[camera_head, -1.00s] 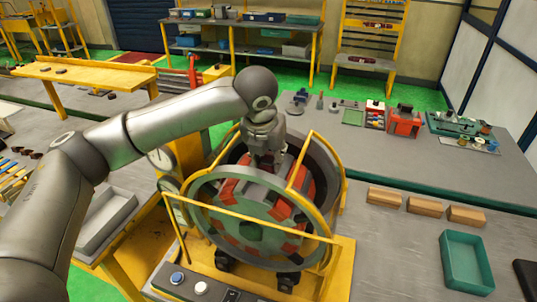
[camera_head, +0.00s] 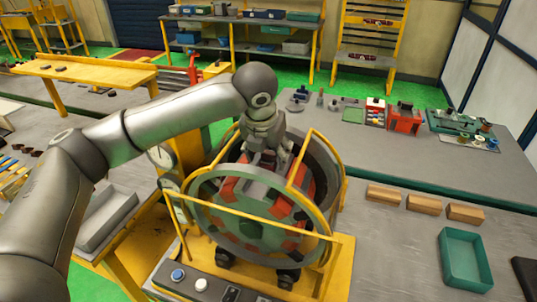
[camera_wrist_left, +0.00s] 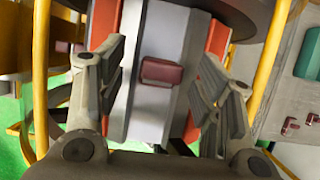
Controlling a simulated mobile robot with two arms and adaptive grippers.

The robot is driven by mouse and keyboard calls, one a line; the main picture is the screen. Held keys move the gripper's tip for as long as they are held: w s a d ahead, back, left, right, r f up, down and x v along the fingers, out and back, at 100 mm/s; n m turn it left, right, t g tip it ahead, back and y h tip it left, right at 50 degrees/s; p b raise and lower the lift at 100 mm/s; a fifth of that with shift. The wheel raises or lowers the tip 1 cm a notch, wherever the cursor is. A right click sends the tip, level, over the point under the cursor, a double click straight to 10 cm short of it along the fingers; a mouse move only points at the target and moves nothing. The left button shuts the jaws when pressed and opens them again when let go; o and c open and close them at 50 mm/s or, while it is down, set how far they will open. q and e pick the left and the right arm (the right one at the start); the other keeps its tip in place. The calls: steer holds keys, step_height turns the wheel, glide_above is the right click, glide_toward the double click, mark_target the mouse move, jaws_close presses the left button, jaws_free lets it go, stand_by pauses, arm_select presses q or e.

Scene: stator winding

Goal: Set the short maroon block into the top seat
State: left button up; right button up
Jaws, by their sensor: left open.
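The short maroon block (camera_wrist_left: 162,72) shows between my fingers in the left wrist view. It lies on the pale grey strip (camera_wrist_left: 158,112) on top of the round stator, between red strips. My left gripper (camera_wrist_left: 160,62) is open, with one finger on each side of the block and a gap to each. In the head view my left gripper (camera_head: 268,150) points down at the top of the stator (camera_head: 236,189), which has red and grey segments inside a grey-green ring. The block is hard to make out there. My right gripper is not in view.
A yellow guard frame (camera_head: 262,216) surrounds the stator, with bars close to my gripper. A control panel (camera_head: 203,288) is in front. Wooden blocks (camera_head: 424,205) and a green tray (camera_head: 466,260) are on the bench at right. A grey tray (camera_head: 106,220) stands at left.

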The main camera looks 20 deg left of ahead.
arm_select(q)
steer(key=v, duration=1)
steer(key=shift+r, duration=0.3)
steer(key=shift+s, duration=0.15)
